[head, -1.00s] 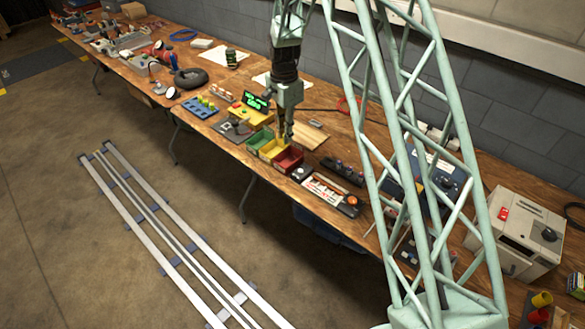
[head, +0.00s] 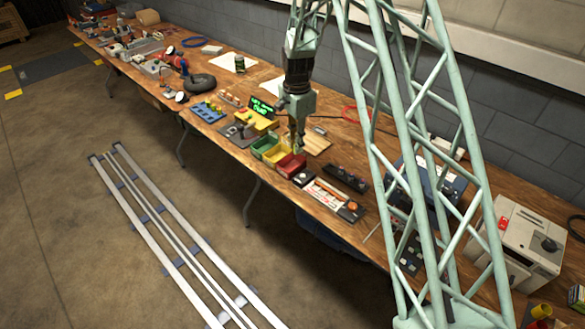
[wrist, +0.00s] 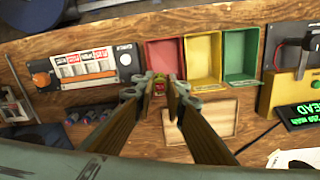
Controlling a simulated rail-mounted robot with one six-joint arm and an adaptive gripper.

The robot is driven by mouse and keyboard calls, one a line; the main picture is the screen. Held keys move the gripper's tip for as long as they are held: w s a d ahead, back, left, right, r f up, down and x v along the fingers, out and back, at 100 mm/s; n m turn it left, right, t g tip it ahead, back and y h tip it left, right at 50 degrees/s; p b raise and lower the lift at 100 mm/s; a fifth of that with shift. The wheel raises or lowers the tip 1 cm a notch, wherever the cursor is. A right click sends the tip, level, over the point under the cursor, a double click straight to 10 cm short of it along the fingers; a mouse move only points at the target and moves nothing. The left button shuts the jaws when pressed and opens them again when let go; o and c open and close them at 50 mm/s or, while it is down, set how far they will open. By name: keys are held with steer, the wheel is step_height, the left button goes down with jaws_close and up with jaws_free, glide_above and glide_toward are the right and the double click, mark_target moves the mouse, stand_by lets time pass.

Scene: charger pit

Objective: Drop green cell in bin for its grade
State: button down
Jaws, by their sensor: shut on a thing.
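My gripper (head: 297,149) is over the bench at the wall-side edge of the red bin (head: 291,165). In the wrist view my gripper (wrist: 164,88) is shut on a small green cell (wrist: 158,86), mostly hidden between the fingertips. Its tip is close to the near rim of the red bin (wrist: 165,56); I cannot tell the height gap. The yellow bin (wrist: 202,57) and green bin (wrist: 240,53) stand beside it in a row, and they look empty. A display with green text (wrist: 306,114) stands past the green bin; part of it reads like "250 mAh".
A wooden board (wrist: 212,118) lies just wall-side of the bins. A panel with an orange button (wrist: 82,66) is beside the red bin. My lattice column blocks part of the head view.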

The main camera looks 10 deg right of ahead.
steer(key=shift+f+b, duration=1.1)
steer(key=shift+f, duration=1.75)
steer(key=c, duration=2.5)
jaws_free()
steer(key=shift+c, duration=0.2)
steer(key=shift+r, duration=0.1)
steer(key=shift+r, duration=5.95)
